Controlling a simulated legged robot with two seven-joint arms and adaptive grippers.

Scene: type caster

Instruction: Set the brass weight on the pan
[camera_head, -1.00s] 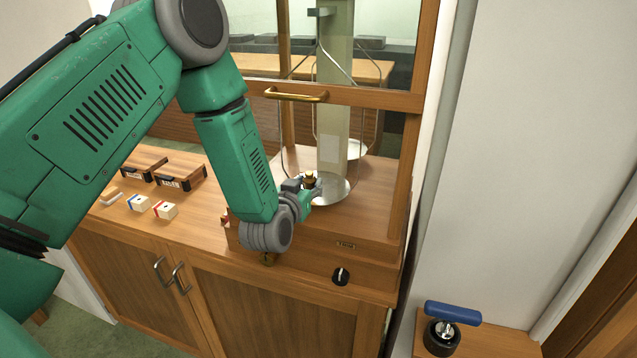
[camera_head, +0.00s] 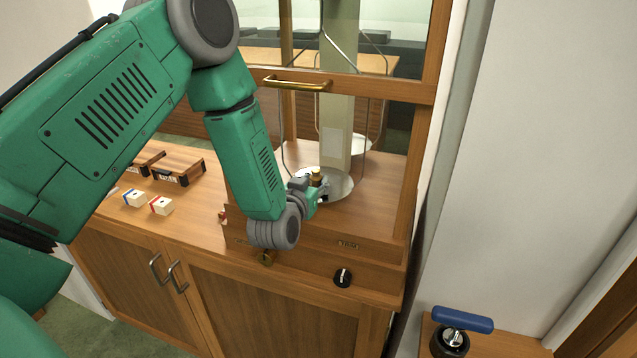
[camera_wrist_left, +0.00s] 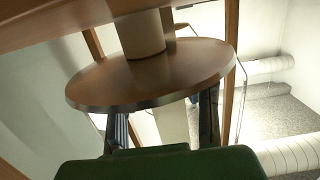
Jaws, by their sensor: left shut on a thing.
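The brass weight (camera_head: 316,178) is a small gold piece at the tip of my left gripper (camera_head: 316,188), which is shut on it. The weight stands in front of the round silver pan (camera_head: 341,186) in the head view, over its left part. I cannot tell whether it touches the pan. In the left wrist view a brown-looking disc, apparently the pan's underside (camera_wrist_left: 190,68), crosses the picture. My two dark fingers (camera_wrist_left: 163,112) reach behind its rim, and the weight is hidden there. My right gripper is not in view.
The wooden balance case has a raised front with a brass handle (camera_head: 297,84), wire hangers and a pale pillar (camera_head: 336,125). A black knob (camera_head: 342,278) is on its front. Wooden boxes (camera_head: 180,165) and small white blocks (camera_head: 161,205) lie left. A blue-handled tool (camera_head: 462,320) is at right.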

